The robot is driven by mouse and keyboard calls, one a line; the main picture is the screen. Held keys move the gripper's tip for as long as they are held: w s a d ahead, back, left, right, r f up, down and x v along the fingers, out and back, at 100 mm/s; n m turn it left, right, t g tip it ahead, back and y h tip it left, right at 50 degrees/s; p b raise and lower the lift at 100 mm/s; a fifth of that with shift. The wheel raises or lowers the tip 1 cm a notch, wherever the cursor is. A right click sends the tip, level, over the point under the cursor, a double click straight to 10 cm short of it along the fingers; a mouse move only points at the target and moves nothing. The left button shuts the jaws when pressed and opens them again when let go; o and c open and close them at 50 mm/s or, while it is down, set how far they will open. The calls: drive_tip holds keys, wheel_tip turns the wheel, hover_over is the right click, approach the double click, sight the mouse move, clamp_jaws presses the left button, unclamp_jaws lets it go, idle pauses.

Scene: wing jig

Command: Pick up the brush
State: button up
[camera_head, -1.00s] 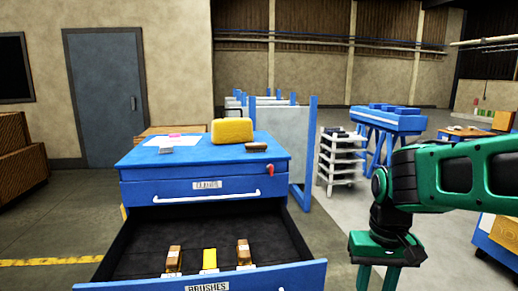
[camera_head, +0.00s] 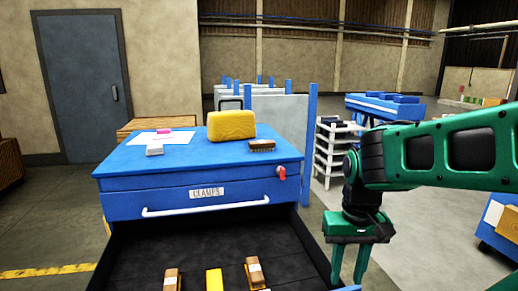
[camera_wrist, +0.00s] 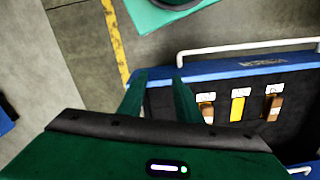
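The open drawer (camera_head: 205,248) has a dark lining and holds two brown-handled brushes (camera_head: 171,279) (camera_head: 255,272) with a yellow one (camera_head: 214,280) between them. The same three show in the wrist view, brown (camera_wrist: 207,111), yellow (camera_wrist: 237,109) and brown (camera_wrist: 273,108). Another dark brown brush-like block (camera_head: 262,145) lies on the cabinet top. My green gripper (camera_head: 349,265) is open and empty, fingers down, at the drawer's right side. In the wrist view my gripper (camera_wrist: 158,78) has its fingers apart, with the brushes to their right.
The blue cabinet (camera_head: 120,198) has a shut CLAMPS drawer above the open one. On its top are a yellow sponge-like block (camera_head: 231,126), a white sheet, a small pink item and a small pale block. A white shelf rack (camera_head: 335,155) stands behind on the right.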

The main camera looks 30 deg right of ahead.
drive_tip(key=o, duration=0.5)
drive_tip(key=shift+s+r, duration=0.15)
drive_tip(key=shift+s, duration=0.05)
drive_tip(key=o, duration=1)
drive_tip(key=w+r, duration=0.1)
drive_tip(key=w+d+r, duration=0.1)
drive_tip(key=shift+w+r, duration=0.25)
drive_tip(key=shift+r, duration=0.1)
drive_tip(key=shift+o, duration=1.3)
drive_tip(key=w+d+r, duration=0.2)
drive_tip(key=w+r, duration=0.2)
drive_tip(key=w, duration=0.5)
drive_tip(key=w+d+r+n+t+h, duration=0.1)
drive_tip(key=w+d+r, duration=0.2)
drive_tip(key=w, duration=0.6)
wheel_tip(320, 180, up, 2)
drive_tip(key=shift+w+d+r+t, duration=0.2)
drive_tip(key=shift+t, duration=0.1)
drive_tip(key=n+t, duration=0.2)
drive_tip(key=t, duration=0.1)
approach(262, 142)
drive_tip(key=shift+h, duration=0.3)
drive_tip(key=x, duration=0.5)
drive_tip(key=shift+f, duration=0.15)
drive_tip(key=shift+w+a+x, duration=0.1)
drive_tip(key=shift+w+x, duration=0.05)
drive_tip(key=shift+x, duration=1.15)
drive_tip(key=shift+w+a+x, duration=0.1)
drive_tip(key=shift+w+x, duration=0.05)
drive_tip(key=shift+x, duration=1.2)
